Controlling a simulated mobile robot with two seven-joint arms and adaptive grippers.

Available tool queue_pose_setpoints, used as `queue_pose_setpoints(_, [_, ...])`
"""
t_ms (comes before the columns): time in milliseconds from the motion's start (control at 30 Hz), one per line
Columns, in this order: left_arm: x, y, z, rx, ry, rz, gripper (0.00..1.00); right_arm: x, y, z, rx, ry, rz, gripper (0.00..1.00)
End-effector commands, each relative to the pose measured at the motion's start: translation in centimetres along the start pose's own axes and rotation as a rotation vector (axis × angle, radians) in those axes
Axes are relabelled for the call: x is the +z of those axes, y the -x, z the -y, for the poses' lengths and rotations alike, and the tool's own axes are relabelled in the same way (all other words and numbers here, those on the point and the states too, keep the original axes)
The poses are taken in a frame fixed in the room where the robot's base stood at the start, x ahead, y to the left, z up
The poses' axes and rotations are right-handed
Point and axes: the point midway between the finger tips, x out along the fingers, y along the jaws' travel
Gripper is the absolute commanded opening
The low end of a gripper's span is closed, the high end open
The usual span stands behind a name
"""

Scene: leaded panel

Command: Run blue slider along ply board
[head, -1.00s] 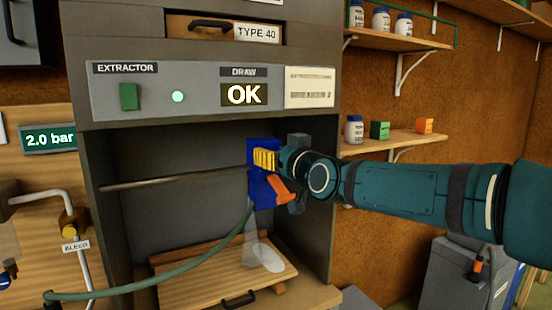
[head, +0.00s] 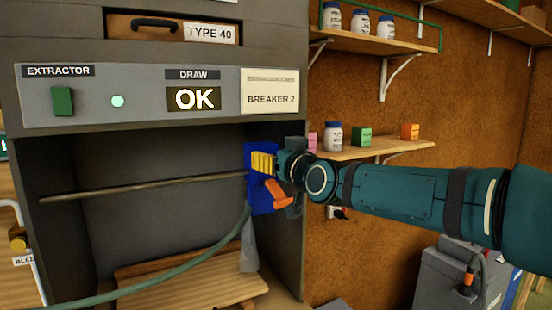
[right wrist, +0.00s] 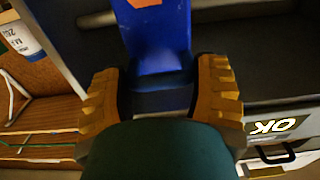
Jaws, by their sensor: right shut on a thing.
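In the right wrist view the yellow-orange fingers stand on either side of the slider (right wrist: 160,40); my own wrist hides part of the grip. The ply board (head: 180,295) lies tilted on the cabinet floor, below and left of the slider. A pale grey cone (head: 249,250) hangs below the slider over the board's right end. My left gripper is out of view.
A green hose (head: 180,285) runs from the slider to the lower left. The cabinet's right wall (head: 290,250) stands close to the slider. The panel above reads OK (head: 194,98). Shelves with jars (head: 333,135) and small boxes are at right. Space left along the rod is clear.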

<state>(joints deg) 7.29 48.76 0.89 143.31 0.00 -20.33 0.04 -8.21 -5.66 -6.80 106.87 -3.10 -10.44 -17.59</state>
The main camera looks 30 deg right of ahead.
Motion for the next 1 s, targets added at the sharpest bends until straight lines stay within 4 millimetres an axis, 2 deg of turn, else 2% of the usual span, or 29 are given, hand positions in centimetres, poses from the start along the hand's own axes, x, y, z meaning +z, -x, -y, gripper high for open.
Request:
queue_pose_setpoints(367, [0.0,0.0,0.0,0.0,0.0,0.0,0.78,0.0,0.0,-0.6,0.011,0.001,-0.001,0.2])
queue_pose_setpoints(400, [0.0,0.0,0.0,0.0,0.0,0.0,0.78,0.0,0.0,-0.6,0.011,0.001,-0.001,0.72])
queue_pose_setpoints(467, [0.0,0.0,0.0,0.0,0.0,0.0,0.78,0.0,0.0,-0.6,0.011,0.001,-0.001,0.9])
queue_pose_setpoints(800, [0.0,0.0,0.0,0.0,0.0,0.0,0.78,0.0,0.2,-0.3,0.006,0.001,-0.001,0.9])
queue_pose_setpoints(1000, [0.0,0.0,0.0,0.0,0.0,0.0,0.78,-0.1,2.2,-0.3,0.007,0.001,-0.003,0.9])
